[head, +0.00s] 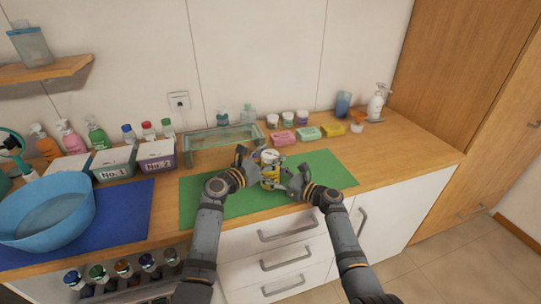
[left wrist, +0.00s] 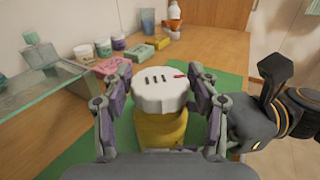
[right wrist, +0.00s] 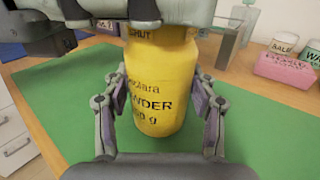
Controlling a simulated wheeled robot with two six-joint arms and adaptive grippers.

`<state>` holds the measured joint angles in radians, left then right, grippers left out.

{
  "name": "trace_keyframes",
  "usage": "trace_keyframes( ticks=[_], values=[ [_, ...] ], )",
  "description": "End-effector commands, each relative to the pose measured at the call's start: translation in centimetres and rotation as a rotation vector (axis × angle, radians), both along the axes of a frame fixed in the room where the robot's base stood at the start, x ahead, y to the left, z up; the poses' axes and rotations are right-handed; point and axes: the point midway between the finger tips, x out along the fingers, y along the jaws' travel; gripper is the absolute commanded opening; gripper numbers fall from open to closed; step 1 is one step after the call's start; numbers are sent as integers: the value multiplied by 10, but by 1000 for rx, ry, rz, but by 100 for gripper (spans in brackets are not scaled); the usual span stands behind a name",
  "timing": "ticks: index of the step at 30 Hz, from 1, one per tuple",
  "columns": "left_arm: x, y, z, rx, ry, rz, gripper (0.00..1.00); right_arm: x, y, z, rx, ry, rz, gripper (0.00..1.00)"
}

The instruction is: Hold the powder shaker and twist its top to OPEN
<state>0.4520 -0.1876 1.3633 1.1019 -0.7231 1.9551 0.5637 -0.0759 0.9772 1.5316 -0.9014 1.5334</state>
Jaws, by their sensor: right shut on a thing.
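The powder shaker is a yellow bottle (right wrist: 160,85) with black lettering and a white ridged top (left wrist: 161,90). It stands upright over the green mat. My right gripper (right wrist: 160,110) is shut on its yellow body, one finger on each side. My left gripper (left wrist: 161,82) is open around the white top, with a finger on each side and small gaps beside it. The top shows dark slots and a red mark on its upper face. Dark letters, partly hidden, show on the bottle just below the top. In the head view the shaker (head: 270,172) is partly hidden by my grippers.
A green mat (head: 325,170) lies on the wooden counter. A glass tray (head: 215,141) stands behind it. Soap bars (head: 308,133) and small jars are at the back. A blue basin (head: 45,208) and labelled boxes (head: 114,162) are at the left.

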Motion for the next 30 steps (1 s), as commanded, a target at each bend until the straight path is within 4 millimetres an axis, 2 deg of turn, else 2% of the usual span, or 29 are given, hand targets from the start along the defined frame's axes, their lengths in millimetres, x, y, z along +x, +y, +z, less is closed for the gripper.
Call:
trace_keyframes(
  ticks=[2,11,14,24,30],
  values=[
    [0,0,1,0,-1,0,75,0,0,0,-1,-1,-1,23],
    [0,1,1,0,-3,-1,75,1,-1,0,-1,0,-3,23],
    [-7,7,0,1,-2,1,75,1,-1,0,-1,0,-3,23],
    [-65,59,-1,4,-1,1,75,1,-1,0,-2,1,-3,23],
    [-86,77,1,2,-2,0,75,1,-1,0,-2,1,-3,23]
  ],
)
